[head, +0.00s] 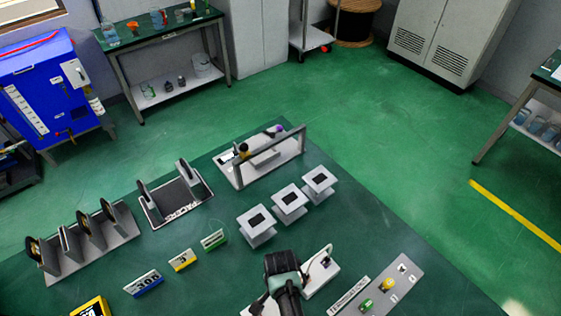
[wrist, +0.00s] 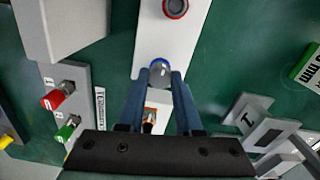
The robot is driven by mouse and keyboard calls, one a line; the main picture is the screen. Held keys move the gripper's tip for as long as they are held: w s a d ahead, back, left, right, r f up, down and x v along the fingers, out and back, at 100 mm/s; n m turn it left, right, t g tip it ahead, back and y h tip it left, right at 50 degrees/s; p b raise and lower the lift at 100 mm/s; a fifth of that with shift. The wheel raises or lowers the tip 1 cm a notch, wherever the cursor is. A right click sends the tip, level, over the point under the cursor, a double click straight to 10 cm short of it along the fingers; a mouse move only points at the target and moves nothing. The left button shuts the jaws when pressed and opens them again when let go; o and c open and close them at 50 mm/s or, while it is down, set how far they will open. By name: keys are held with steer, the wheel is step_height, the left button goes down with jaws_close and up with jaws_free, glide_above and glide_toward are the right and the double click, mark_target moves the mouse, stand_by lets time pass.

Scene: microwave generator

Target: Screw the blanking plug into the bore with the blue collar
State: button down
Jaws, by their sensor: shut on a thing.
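My gripper (wrist: 160,78) points down at a white plate (wrist: 184,45) in the wrist view. Its two fingers are closed on a small grey, rounded piece, which looks like the blanking plug (wrist: 159,66). A blue edge shows around this piece at the fingertips, over the plate's near part; I take it for the blue collar. Whether the plug is in the bore or just above it is hidden. A bore with a red collar (wrist: 175,8) lies farther up the same plate. In the head view my dark arm covers the gripper and much of the white plate (head: 318,283).
A grey terminal panel (wrist: 80,75) with red and green posts stands left in the wrist view. White pedestals (head: 289,203), a framed fixture (head: 268,157) and a rack (head: 85,250) stand on the green table. Bare tabletop lies around the pedestals.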

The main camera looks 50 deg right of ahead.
stand_by(0.3)
steer(key=c, duration=0.6)
jaws_free()
steer(key=shift+o, duration=0.2)
steer(key=shift+r, duration=0.1)
step_height(320, 180, up, 13)
